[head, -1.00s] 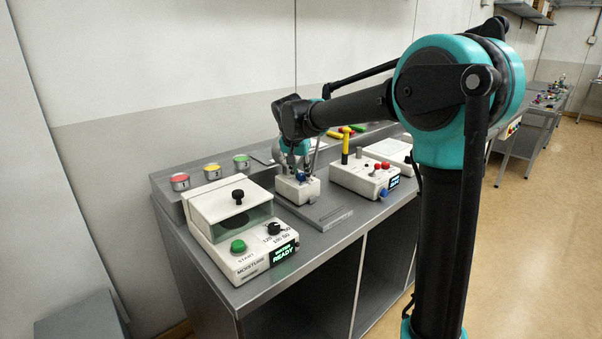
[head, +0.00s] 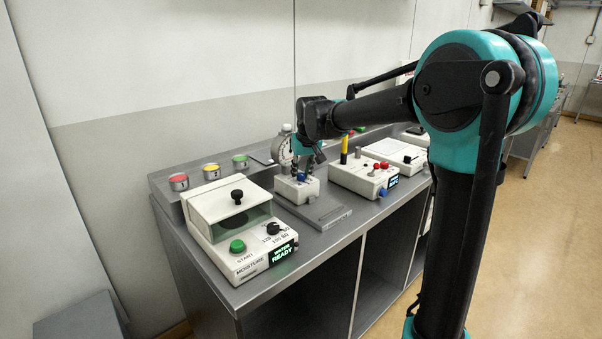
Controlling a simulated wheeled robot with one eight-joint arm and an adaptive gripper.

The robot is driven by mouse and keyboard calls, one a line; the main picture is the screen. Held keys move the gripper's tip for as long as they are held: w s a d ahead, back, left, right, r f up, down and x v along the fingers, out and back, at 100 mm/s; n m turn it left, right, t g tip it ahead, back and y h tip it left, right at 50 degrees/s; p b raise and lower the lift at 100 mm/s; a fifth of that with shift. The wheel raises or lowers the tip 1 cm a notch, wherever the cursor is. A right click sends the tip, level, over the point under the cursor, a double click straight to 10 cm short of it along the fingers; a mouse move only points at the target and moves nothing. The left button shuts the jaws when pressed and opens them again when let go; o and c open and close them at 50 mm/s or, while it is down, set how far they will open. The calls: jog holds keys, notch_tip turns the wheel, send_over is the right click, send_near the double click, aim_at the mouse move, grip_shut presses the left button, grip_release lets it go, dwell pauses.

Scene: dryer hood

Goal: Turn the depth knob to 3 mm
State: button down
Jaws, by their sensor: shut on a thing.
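A small white device (head: 288,190) stands on the grey bench, with a blue knob (head: 302,178) on its top and a round dial gauge (head: 284,150) rising behind it. My gripper (head: 305,174) points down over this device, its fingertips at the blue knob. It appears shut on the blue knob, though the fingers partly hide it. Any markings around the knob are too small to read, so its setting cannot be told.
The moisture meter (head: 240,225) with a green button and black knob stands to the left. A white box (head: 362,178) with red and blue knobs and a yellow-black post stands to the right. Red, yellow and green tins (head: 210,172) line the back.

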jog(key=shift+n+y, duration=0.4)
jog(key=shift+n, duration=0.6)
jog(key=c, duration=1.2)
grip_release()
jog(key=shift+d, duration=0.1)
jog(key=v, duration=1.2)
jog(key=shift+w, duration=0.2)
jog(key=shift+s+r, duration=0.1)
